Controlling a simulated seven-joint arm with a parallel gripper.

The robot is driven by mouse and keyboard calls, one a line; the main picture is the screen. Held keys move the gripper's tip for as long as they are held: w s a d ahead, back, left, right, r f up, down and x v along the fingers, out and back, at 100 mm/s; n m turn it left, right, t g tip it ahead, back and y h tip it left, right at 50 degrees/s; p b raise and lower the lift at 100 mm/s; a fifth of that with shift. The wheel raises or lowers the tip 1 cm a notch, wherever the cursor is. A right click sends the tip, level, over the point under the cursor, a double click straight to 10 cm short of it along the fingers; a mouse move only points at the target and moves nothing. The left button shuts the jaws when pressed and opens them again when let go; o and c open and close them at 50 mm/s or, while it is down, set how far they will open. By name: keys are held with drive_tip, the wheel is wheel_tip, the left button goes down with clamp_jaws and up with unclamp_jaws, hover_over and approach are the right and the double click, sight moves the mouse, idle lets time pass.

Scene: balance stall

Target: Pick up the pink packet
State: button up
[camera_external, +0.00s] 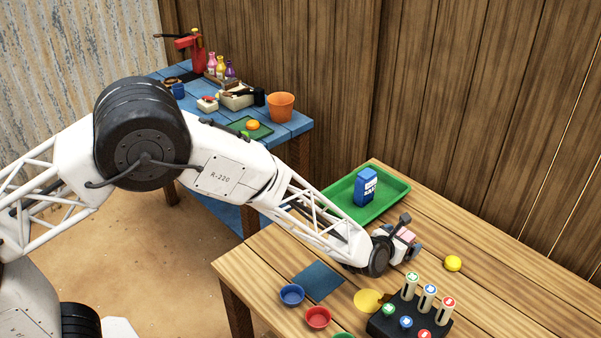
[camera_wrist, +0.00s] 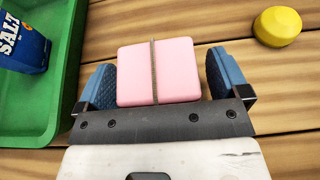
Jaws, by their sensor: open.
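The pink packet (camera_wrist: 176,72) has a thin brown band around its middle and shows close up in the wrist view. It lies between the two blue fingers of my gripper (camera_wrist: 160,80), with a narrow gap on each side. In the outside view only a small part of the pink packet (camera_external: 408,236) shows at the end of my gripper (camera_external: 404,240), just above the wooden table. My gripper is open around the packet. The packet's underside is hidden.
A green tray (camera_external: 398,187) holding a blue salt box (camera_external: 366,187) is left of the packet in the wrist view. A yellow round object (camera_external: 453,263) lies to the right. A dark block with pegs (camera_external: 382,325), a blue bowl (camera_external: 291,294) and a red bowl (camera_external: 318,317) stand nearer.

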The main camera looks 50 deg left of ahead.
sight(403, 234)
drive_tip(key=c, duration=1.1)
drive_tip(key=shift+r, duration=0.1)
drive_tip(key=shift+r, duration=0.8)
wheel_tip(403, 234, up, 2)
drive_tip(key=shift+r, duration=0.1)
drive_tip(key=s+a, duration=0.1)
drive_tip(key=s, duration=0.4)
drive_tip(key=s+a, duration=0.1)
drive_tip(key=s, duration=0.4)
drive_tip(key=s+a+r, duration=0.1)
drive_tip(key=s+a, duration=0.1)
drive_tip(key=s, duration=0.3)
drive_tip(key=shift+s+a, duration=0.1)
drive_tip(key=shift+s, duration=0.1)
